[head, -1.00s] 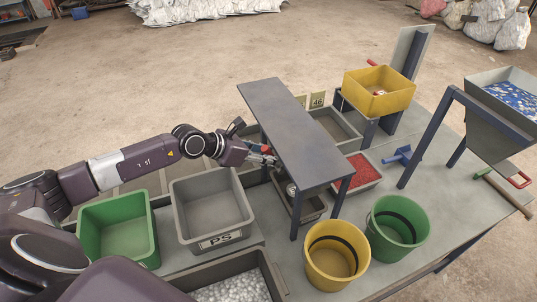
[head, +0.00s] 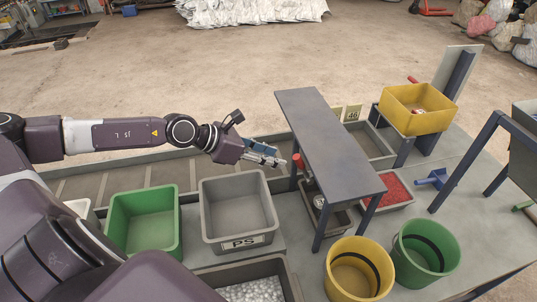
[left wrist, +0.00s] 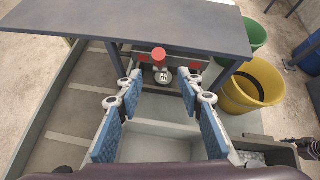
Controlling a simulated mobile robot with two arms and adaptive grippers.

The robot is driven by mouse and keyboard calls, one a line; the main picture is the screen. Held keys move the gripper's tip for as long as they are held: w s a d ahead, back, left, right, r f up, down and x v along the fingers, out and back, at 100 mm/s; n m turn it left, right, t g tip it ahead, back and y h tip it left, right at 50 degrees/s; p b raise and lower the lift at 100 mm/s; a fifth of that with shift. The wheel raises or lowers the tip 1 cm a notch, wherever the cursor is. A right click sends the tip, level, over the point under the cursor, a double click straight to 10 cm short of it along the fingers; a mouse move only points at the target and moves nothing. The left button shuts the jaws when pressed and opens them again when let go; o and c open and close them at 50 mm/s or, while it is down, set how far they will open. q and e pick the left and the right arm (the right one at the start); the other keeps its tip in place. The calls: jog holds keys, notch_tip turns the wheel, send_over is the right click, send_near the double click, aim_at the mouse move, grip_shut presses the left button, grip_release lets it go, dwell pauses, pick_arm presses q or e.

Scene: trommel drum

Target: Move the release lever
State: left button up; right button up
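A red-topped handle (head: 298,161) shows at the left edge of the grey raised bench (head: 325,135). In the left wrist view a red knob on a pale stem (left wrist: 159,54), with a small numbered tag at its base, stands under the bench top; I take it for the release lever, though I cannot be certain. My left gripper (head: 280,160) is just left of the red handle, apart from it. In the left wrist view its blue-padded fingers (left wrist: 160,82) are spread and empty, with the knob beyond and between their tips.
A grey PS bin (head: 240,239) and a green bin (head: 116,222) stand below my left arm. A yellow bucket (head: 338,290) and a green bucket (head: 400,270) stand right of the bench. A yellow tray (head: 390,116) sits behind. The bench top overhangs the red handle.

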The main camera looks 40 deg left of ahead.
pick_arm(q)
jog(key=shift+s+a+r, duration=0.25)
jog(key=shift+s+r, duration=0.05)
